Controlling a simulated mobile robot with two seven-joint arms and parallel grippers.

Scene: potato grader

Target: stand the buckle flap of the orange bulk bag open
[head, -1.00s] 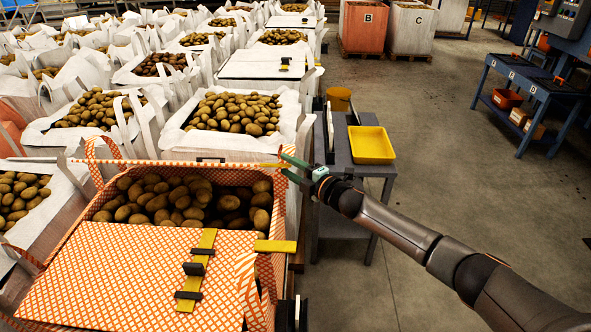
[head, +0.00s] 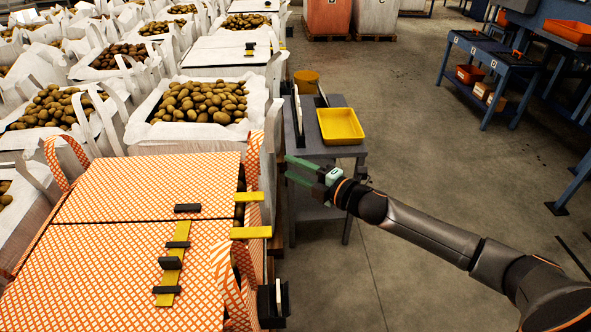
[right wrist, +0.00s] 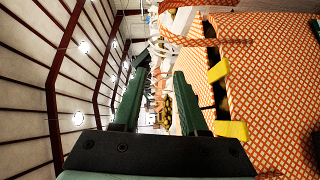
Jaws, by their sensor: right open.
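The orange checked bulk bag (head: 250,290) is at the lower left of the head view, and at the right of the right wrist view (right wrist: 270,80). Its near flap (head: 95,285) lies flat, with a yellow strap (head: 171,264) and black buckle pieces (head: 170,264). Its far flap (head: 150,180) also lies flat, with a black clip (head: 187,208) at its near edge. Yellow tabs (head: 251,232) stick out at the right side. My right gripper (head: 287,168) is open and empty, just right of the bag's far flap. My left gripper is out of view.
White bags of potatoes (head: 200,105) stand close behind and left. Blue workbenches (head: 490,70) are at the upper right. The floor at right is open.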

